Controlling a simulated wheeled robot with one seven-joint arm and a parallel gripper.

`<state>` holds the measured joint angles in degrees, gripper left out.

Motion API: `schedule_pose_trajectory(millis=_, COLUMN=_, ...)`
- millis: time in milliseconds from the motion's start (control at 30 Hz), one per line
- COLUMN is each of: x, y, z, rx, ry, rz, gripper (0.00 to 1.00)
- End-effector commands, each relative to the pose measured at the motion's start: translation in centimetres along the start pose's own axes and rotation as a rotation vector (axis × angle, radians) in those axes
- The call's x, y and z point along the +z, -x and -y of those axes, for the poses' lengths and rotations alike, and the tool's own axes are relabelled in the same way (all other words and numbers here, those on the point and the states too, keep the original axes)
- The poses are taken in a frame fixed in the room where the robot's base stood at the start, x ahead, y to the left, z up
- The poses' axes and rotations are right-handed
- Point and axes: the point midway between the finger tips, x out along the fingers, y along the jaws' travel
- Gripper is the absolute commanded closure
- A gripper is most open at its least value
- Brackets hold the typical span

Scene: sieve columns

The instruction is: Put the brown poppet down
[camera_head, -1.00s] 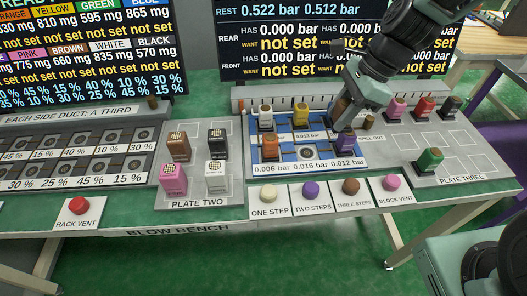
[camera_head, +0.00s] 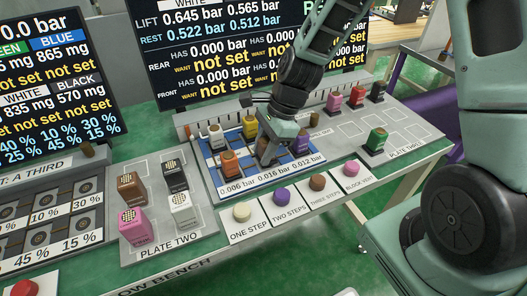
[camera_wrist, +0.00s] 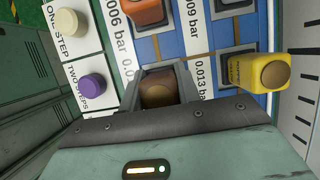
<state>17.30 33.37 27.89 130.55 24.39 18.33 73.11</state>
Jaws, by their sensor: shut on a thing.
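The brown poppet (camera_wrist: 157,95) is between my gripper's fingers in the wrist view, its round top facing the camera. My gripper (camera_head: 266,160) is shut on it over the front middle place of the blue board (camera_head: 207,177), above the 0.016 bar label. The gripper hides that place, and I cannot tell whether the poppet touches the board. The orange poppet (camera_head: 229,163) stands just left of my gripper and the purple poppet (camera_head: 301,142) just right. The yellow poppet (camera_head: 249,127) and white poppet (camera_head: 216,137) stand in the rear row.
Plate two (camera_head: 205,228), left, holds several grid-topped pieces. Plate three (camera_head: 415,133), right, bears the green poppet (camera_head: 376,141) and has free squares. Buttons (camera_head: 242,212) line the front edge. A sloped display (camera_head: 165,60) stands behind.

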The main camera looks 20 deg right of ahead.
Motion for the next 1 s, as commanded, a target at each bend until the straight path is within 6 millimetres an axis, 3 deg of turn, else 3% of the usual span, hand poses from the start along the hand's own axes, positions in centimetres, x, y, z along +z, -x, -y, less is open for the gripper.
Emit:
schedule_pose_trajectory(millis=467, x=-0.4, y=-1.0, z=0.0, rx=-0.001, ry=0.0, rz=0.0, gripper=0.94)
schedule_pose_trajectory(millis=500, x=-0.4, y=-0.9, z=0.0, rx=-0.001, ry=0.0, rz=0.0, gripper=0.56)
schedule_pose_trajectory(millis=533, x=-0.4, y=-0.9, z=0.0, rx=-0.001, ry=0.0, rz=0.0, gripper=0.48)
schedule_pose_trajectory(millis=833, x=-0.3, y=-0.8, z=0.0, rx=-0.002, ry=0.001, rz=0.0, gripper=0.46)
schedule_pose_trajectory(millis=1000, x=-0.3, y=0.7, z=0.1, rx=-0.005, ry=0.0, rz=-0.002, gripper=0.46)
